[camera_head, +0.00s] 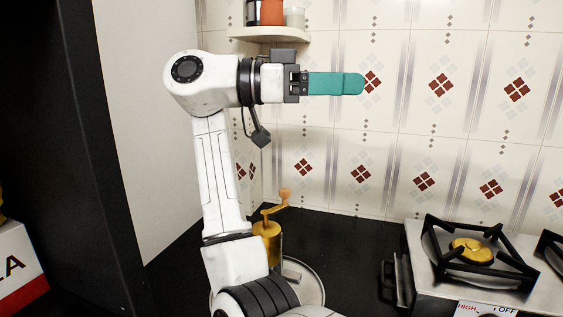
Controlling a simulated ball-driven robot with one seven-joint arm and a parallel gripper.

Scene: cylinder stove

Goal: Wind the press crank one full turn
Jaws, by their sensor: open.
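The press crank (275,207) is orange-yellow, with an upright knob at its right end. It sits on top of a yellow press (266,232) on the dark counter. My arm partly hides the press body. My gripper (355,84) has teal fingers that point right, high above the counter and well apart from the crank. The fingers overlap in this view, so the gap between them does not show. I see nothing held at their tips.
A stove (470,290) with black grates stands at the right. A shelf (268,34) with jars is on the tiled wall behind my gripper. A round metal rim (318,283) lies beside my arm. The dark counter (345,240) between press and stove is clear.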

